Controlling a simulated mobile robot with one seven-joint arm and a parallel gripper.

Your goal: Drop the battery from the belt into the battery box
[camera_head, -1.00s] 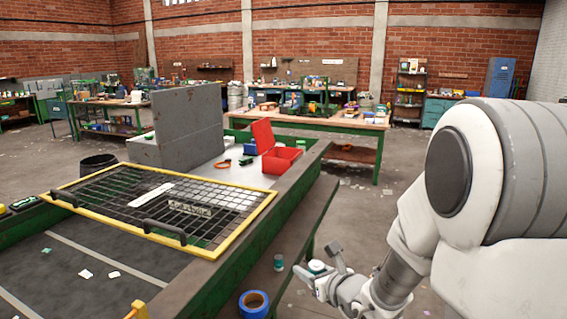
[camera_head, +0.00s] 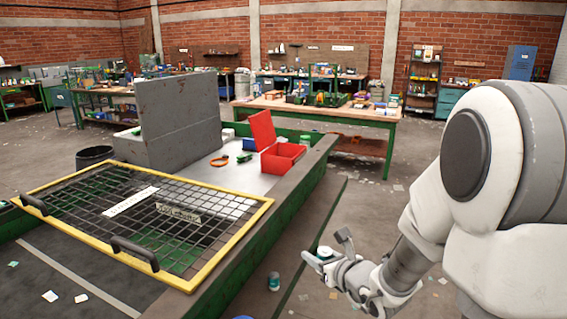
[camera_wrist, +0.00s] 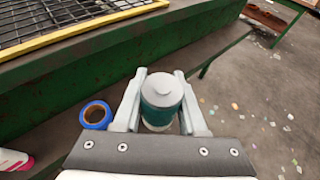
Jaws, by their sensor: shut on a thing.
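The battery (camera_wrist: 162,95) is a teal cylinder with a pale grey cap and a raised nub, upright between the two fingers in the wrist view. My gripper (camera_wrist: 161,104) is shut on it. In the head view, my gripper (camera_head: 325,258) is out beyond the belt's right side, with the pale top of the battery (camera_head: 324,251) showing. A red box (camera_head: 283,158) with its lid standing open sits on the light plate at the belt's far end, well ahead of my gripper. It looks like the battery box; no label on it is readable. Its inside is mostly hidden.
A yellow-framed mesh guard (camera_head: 168,285) with dark handles covers part of the belt. A tall grey panel (camera_head: 180,120) stands left of the red box. On the side ledge are a small teal-and-white cylinder (camera_head: 273,282) and a blue tape roll (camera_wrist: 96,115). Open floor lies right.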

